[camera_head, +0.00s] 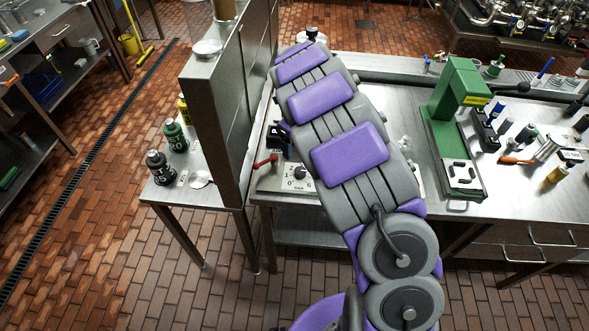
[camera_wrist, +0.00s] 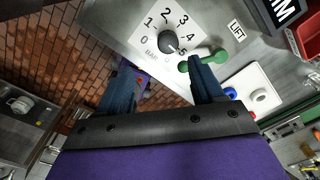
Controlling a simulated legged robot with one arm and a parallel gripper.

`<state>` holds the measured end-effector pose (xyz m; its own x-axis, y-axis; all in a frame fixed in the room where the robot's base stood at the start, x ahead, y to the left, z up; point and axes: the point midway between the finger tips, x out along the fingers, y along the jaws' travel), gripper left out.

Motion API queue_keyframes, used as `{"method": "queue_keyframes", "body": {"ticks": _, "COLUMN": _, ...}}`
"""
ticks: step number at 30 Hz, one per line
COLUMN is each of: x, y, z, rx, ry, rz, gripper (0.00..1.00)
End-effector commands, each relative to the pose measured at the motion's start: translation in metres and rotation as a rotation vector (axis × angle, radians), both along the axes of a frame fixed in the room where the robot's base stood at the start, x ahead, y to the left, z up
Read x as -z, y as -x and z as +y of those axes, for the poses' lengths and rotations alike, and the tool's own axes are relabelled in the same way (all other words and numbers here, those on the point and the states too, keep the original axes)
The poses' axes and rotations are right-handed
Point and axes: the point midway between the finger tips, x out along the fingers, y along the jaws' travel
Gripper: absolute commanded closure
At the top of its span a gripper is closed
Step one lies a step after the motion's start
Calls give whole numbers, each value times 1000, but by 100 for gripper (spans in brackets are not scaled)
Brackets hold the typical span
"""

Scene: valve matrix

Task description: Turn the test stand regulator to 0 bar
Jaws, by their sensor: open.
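The regulator's white dial plate (camera_wrist: 158,22) in the wrist view carries the numbers 0 to 5 and the word BAR. Its dark round knob (camera_wrist: 168,38) sits mid-dial, with its narrow end towards the 5. My gripper (camera_wrist: 161,82) is open and empty, its two blue fingers apart. The knob shows beyond the fingertips, between their lines, with no visible contact. In the head view, a dial plate (camera_head: 271,182) with a dark knob (camera_head: 299,172) shows on the bench, partly covered by my purple and grey arm. My gripper cannot be made out there.
A green lever (camera_wrist: 203,61) lies beside the dial, close to the right finger. A red lever (camera_head: 265,161) and a tall steel panel (camera_head: 222,100) stand left of my arm.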

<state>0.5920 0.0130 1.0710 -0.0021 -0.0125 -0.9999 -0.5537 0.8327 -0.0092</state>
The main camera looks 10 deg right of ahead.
Motion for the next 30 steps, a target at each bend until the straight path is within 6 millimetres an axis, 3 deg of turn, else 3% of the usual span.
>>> {"method": "queue_keyframes", "body": {"ticks": 4, "x": 32, "y": 1, "z": -7, "rx": 4, "ry": -6, "rz": 4, "gripper": 33}}
{"method": "queue_keyframes", "body": {"ticks": 9, "x": 67, "y": 1, "z": 1, "rx": 3, "ry": 4, "rz": 4, "gripper": 33}}
{"method": "queue_keyframes", "body": {"ticks": 15, "x": 96, "y": 2, "z": 8, "rx": 1, "ry": 11, "rz": 2, "gripper": 33}}
{"method": "queue_keyframes", "body": {"ticks": 21, "x": 111, "y": 1, "z": 1, "rx": 3, "ry": 4, "rz": -1, "gripper": 33}}
{"method": "queue_keyframes", "body": {"ticks": 30, "x": 113, "y": 1, "z": -4, "rx": 3, "ry": -2, "rz": -1, "gripper": 33}}
